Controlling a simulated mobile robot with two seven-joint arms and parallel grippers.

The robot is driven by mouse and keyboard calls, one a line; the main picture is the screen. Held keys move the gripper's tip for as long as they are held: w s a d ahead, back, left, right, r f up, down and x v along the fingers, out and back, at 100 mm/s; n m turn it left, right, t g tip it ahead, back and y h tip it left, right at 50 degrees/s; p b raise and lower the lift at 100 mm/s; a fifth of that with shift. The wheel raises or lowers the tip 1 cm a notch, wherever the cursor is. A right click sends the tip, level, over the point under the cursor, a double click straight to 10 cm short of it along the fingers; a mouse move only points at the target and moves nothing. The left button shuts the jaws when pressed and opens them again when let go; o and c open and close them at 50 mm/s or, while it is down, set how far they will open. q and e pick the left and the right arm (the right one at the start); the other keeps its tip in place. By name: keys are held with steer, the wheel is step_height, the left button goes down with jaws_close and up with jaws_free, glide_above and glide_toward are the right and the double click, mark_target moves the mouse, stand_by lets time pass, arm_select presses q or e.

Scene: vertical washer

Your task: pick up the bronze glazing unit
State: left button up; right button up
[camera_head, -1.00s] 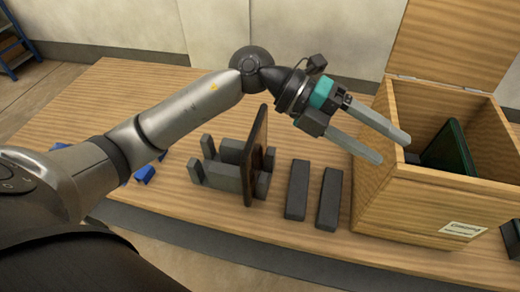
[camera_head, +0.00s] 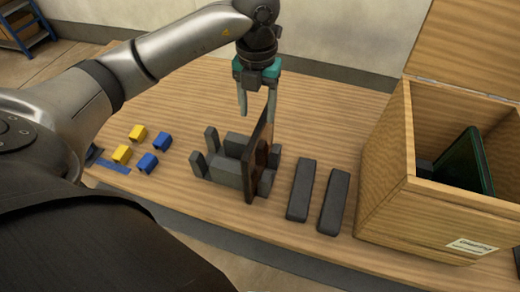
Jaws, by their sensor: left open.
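The bronze glazing unit (camera_head: 259,154) is a thin brown panel with a dark edge. It stands upright, nearly edge-on to me, in a dark grey slotted rack (camera_head: 222,171) on the wooden table. My left gripper (camera_head: 257,103) points down just above and behind the panel's top edge. Its jaws are open, one finger to the left of the panel and the other close to its top right. I cannot tell whether a finger touches it. My right gripper is not in view.
An open wooden crate (camera_head: 385,200) with a raised lid (camera_head: 468,50) stands at the right, holding a dark green panel (camera_head: 466,160). Two dark grey bars (camera_head: 301,190) lie between rack and crate. Small yellow (camera_head: 122,154) and blue blocks (camera_head: 147,162) lie at the left.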

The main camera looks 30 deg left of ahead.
mark_target(260, 138)
arm_select(q)
steer(key=f, duration=1)
steer(key=shift+w+d+f, duration=0.1)
steer(key=shift+w+d, duration=0.05)
steer(key=shift+d, duration=0.05)
jaws_close()
steer(key=shift+w, duration=0.1)
stand_by(1.0)
